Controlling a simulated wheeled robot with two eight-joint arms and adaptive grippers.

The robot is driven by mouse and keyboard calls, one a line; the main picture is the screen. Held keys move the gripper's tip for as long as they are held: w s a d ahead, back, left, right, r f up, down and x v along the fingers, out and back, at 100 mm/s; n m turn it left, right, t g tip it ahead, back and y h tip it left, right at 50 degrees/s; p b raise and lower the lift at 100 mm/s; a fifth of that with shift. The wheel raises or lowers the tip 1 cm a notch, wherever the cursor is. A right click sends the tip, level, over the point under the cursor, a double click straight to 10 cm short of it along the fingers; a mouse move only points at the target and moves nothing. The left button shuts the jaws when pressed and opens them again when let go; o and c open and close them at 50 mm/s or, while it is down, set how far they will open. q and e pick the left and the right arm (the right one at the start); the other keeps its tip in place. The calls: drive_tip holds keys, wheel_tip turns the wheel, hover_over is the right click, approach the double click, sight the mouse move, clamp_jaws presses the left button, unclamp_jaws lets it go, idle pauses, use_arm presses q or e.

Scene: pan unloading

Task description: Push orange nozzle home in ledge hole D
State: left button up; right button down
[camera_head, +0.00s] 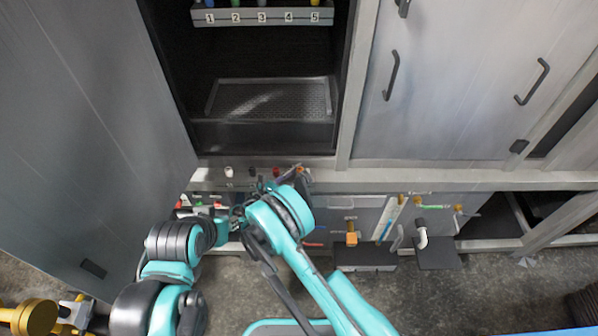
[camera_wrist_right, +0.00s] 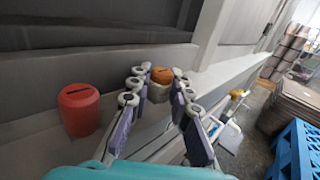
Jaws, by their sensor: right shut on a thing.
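The orange nozzle (camera_head: 299,167) is at the right end of a short row on the ledge (camera_head: 430,180). In the right wrist view the orange nozzle (camera_wrist_right: 161,74) shows its slotted top above a pale lower part, upright between the fingertips. My right gripper (camera_wrist_right: 159,86) is shut on it, one finger on each side. In the head view my right gripper (camera_head: 297,176) is at the ledge's front edge, partly behind its own arm. Hole D is hidden, so I cannot tell how deep the nozzle sits. My left gripper (camera_head: 238,215) is small and partly covered; its jaws are unclear.
A red nozzle (camera_wrist_right: 78,108) stands beside my right fingers on the ledge. White (camera_head: 228,172) and black (camera_head: 252,172) nozzles stand farther left. An open cabinet with a tray (camera_head: 270,118) is behind. Fittings hang on the panel below the ledge at right.

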drive_tip(key=c, duration=1.3)
unclamp_jaws()
wheel_tip(320, 180, up, 10)
drive_tip(key=shift+r, duration=0.1)
